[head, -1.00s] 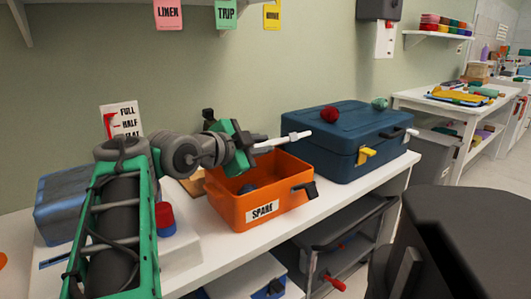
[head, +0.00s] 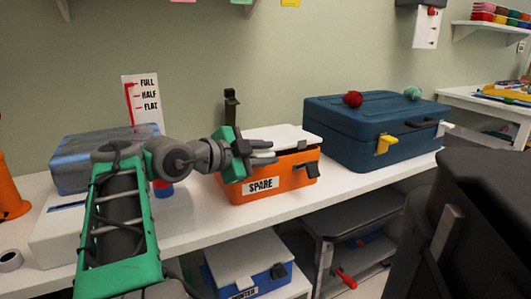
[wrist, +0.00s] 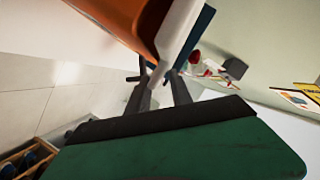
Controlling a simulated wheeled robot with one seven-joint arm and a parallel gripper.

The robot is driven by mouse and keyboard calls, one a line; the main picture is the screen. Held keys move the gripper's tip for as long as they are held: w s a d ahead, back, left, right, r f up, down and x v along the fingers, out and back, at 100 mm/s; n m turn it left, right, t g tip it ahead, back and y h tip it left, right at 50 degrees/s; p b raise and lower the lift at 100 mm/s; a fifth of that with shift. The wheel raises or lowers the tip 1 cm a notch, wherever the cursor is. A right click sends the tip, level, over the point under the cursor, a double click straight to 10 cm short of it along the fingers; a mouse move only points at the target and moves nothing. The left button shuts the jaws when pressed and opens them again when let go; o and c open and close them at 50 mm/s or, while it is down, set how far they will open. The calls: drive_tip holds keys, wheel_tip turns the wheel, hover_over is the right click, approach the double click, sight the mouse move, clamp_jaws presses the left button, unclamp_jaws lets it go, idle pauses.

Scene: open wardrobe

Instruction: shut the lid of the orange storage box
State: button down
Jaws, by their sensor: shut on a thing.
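The orange storage box (head: 300,180) with the "SPARE" label stands on the white bench, and its side also shows in the wrist view (wrist: 125,20). Its white lid (head: 288,134) lies over the top, slightly tilted, with a dark gap under its front edge. A dark latch (head: 305,169) hangs on the front right. My gripper (head: 270,152) is at the lid's front left, shut on the lid. In the wrist view both fingers (wrist: 163,92) meet at the white lid edge (wrist: 178,32). The box's inside is hidden.
A blue case (head: 350,140) with red and green yarn balls on top stands close to the right. A blue-grey box (head: 95,160) is left. A black object (head: 490,220) fills the right foreground.

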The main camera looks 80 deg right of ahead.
drive_tip(key=shift+f, duration=0.15)
drive_tip(key=c, duration=1.6)
unclamp_jaws()
drive_tip(key=shift+s, duration=0.1)
drive_tip(key=shift+o, duration=0.5)
drive_tip(key=shift+s+d, duration=0.1)
drive_tip(key=shift+s, duration=0.05)
drive_tip(key=p+v, duration=0.7)
drive_tip(key=v, duration=0.1)
drive_tip(key=shift+d, duration=0.1)
drive_tip(key=shift+c, duration=0.4)
